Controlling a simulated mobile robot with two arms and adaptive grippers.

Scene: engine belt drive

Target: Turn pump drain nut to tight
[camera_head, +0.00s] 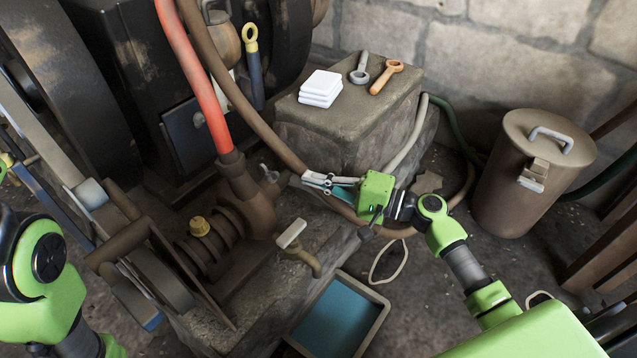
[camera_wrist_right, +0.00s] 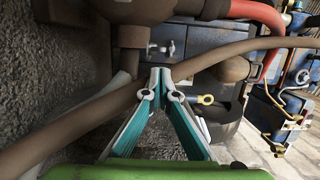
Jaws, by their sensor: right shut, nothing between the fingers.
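The pump (camera_head: 252,218) is a rusty brown body under the red hose at centre. A small grey wing-shaped nut (camera_head: 268,174) sits on its right side, and a similar nut shows in the right wrist view (camera_wrist_right: 168,48); it appears to be the pump drain nut. Its tight or loose state cannot be told. My right gripper (camera_head: 318,182) is shut and empty, apart from the nut and to its right in the head view. Its closed fingertips also show in the right wrist view (camera_wrist_right: 160,76), below the nut. My left gripper is not in view; only my left arm shows.
A brown hose (camera_head: 240,100) runs close to my right gripper. A white-handled tap (camera_head: 292,234) stands above a blue tray (camera_head: 335,318). A stone block (camera_head: 345,137) carries white cloths (camera_head: 320,86) and two wrenches (camera_head: 386,78). A lidded bin (camera_head: 525,190) stands right.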

